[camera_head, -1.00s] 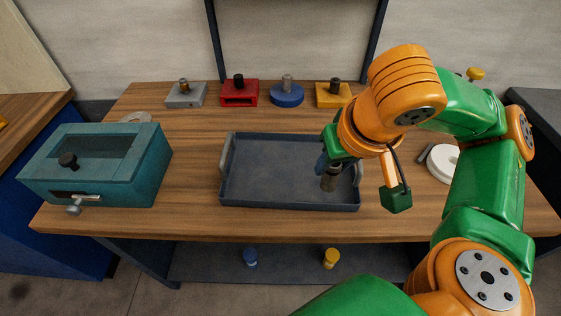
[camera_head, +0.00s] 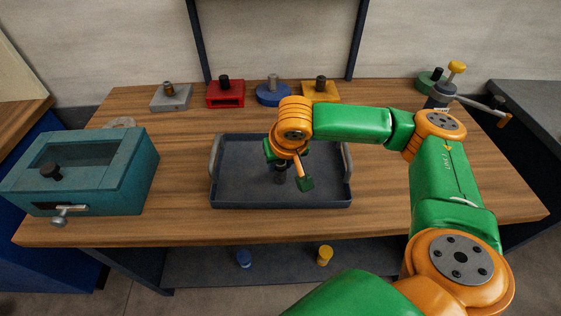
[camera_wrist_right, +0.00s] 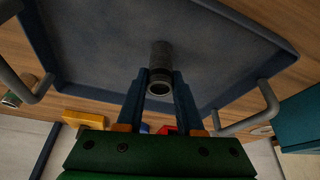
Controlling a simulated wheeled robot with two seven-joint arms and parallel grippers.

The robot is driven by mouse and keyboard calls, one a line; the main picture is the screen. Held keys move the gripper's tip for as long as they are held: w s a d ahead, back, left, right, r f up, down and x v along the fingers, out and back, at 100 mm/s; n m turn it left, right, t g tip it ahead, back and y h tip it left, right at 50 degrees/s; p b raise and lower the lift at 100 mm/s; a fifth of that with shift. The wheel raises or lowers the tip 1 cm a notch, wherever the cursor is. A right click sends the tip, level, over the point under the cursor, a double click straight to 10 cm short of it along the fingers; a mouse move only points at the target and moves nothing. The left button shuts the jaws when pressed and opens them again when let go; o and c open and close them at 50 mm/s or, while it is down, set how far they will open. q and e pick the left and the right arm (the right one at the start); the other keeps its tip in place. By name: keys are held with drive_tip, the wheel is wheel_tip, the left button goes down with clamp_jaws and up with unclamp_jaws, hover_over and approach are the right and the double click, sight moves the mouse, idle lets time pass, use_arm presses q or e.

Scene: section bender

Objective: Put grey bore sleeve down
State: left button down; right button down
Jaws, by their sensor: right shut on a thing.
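The grey bore sleeve (camera_head: 281,176) is a short dark cylinder, roughly upright, over the middle of the blue-grey tray (camera_head: 281,205). My right gripper (camera_head: 280,165) is shut on it from above. In the right wrist view the sleeve (camera_wrist_right: 160,52) shows between the two fingers, its round open bore facing the camera. The wrist and gripper partly hide the sleeve in the head view. I cannot tell whether its lower end touches the tray floor. The tray otherwise looks empty. My left gripper is not in view.
A teal box (camera_head: 85,170) stands left of the tray. Grey (camera_head: 171,99), red (camera_head: 225,96), blue (camera_head: 273,95) and yellow (camera_head: 320,91) fixtures line the back. A device with a yellow knob (camera_head: 456,68) stands back right. Two cylinders sit on the shelf below.

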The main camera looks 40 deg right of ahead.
drive_tip(key=c, duration=0.5)
unclamp_jaws()
drive_tip(key=shift+f, duration=0.1)
drive_tip(key=shift+c, duration=0.2)
drive_tip(key=shift+r, duration=0.3)
drive_tip(key=p+v, duration=0.1)
drive_tip(key=v, duration=1)
drive_tip(key=shift+s+r+p, duration=0.25)
drive_tip(key=shift+r+p, duration=0.05)
